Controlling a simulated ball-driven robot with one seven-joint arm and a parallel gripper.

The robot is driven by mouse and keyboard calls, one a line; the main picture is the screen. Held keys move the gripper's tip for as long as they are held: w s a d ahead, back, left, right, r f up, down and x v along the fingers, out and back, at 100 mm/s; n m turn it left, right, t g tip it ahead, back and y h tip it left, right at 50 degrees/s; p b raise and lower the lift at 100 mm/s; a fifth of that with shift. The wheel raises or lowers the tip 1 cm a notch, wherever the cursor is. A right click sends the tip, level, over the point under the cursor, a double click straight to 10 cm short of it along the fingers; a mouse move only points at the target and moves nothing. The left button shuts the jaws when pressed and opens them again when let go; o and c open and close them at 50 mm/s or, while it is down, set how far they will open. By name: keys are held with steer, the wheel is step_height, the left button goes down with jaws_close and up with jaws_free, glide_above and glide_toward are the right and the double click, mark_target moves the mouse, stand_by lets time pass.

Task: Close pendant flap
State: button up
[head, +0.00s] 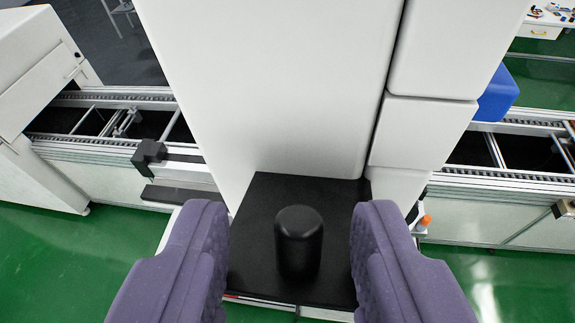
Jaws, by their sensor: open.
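A black flat panel (255,225) juts out from the foot of a tall white cabinet (270,75); it looks like the pendant flap, lying folded down. A black rounded cylinder (298,240), like a knob, stands up from its middle. My gripper (291,212) has two purple padded fingers, spread wide, one on each side of the cylinder in the picture. Nothing is between the pads that I can see them touching. The fingers cover parts of the panel's left and right sides; how far they are above it is hard to tell.
A conveyor (100,145) with metal rails runs behind the cabinet to both sides. A small orange-tipped part (425,222) sits right of the panel. A blue block (497,95) is at the upper right. Green floor (480,285) is clear at both lower sides.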

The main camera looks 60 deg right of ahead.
steer(key=shift+w+d+f, duration=0.1)
steer(key=shift+d+f, duration=0.1)
steer(key=shift+d, duration=0.3)
jaws_close()
steer(key=shift+f, duration=0.1)
